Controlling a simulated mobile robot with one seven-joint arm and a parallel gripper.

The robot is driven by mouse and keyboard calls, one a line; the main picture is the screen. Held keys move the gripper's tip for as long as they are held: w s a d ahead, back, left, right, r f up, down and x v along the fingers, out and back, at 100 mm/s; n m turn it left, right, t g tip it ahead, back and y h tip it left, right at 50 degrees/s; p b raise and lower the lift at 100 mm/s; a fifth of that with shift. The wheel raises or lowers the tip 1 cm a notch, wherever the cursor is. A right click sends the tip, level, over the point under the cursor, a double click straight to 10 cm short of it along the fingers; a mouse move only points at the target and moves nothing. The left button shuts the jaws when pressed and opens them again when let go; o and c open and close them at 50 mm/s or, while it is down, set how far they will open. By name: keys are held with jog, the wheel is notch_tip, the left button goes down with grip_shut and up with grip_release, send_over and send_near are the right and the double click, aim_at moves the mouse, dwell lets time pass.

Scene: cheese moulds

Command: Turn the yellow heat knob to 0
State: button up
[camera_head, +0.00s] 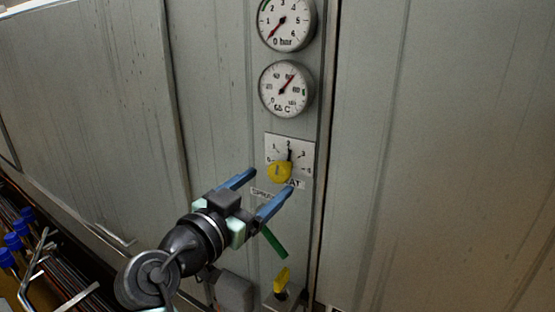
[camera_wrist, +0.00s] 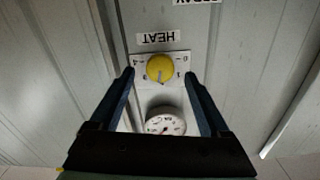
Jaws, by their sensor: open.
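The yellow heat knob (camera_head: 279,173) sits on a pale dial plate (camera_head: 303,148) with a printed scale on the grey metal panel. Its dark pointer is at about 2 in the head view. The wrist view shows the knob (camera_wrist: 160,68) upside down, with the HEAT label (camera_wrist: 158,37) above it and the pointer downward. My gripper (camera_head: 271,181) is open, its two blue fingers pointing at the panel. In the wrist view my gripper (camera_wrist: 158,74) has one finger on each side of the knob in the picture, with gaps; its exact distance to the knob is hard to tell.
A temperature gauge (camera_head: 287,89) and a pressure gauge (camera_head: 285,24) are above the dial. A SPRAY label (camera_head: 264,195), a green lever (camera_head: 273,242) and a yellow handle (camera_head: 282,278) are below. Flat metal panels flank the strip. Blue-capped items (camera_head: 14,242) stand at lower left.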

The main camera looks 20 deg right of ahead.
aim_at(276, 176)
jog(key=p+x, duration=0.1)
jog(key=x, duration=0.3)
jog(key=shift+w+d+r+p, duration=0.15)
jog(key=shift+w+d+p, duration=0.05)
jog(key=shift+d+p, duration=0.2)
jog(key=shift+w+d, duration=0.1)
jog(key=shift+w, duration=0.15)
grip_shut()
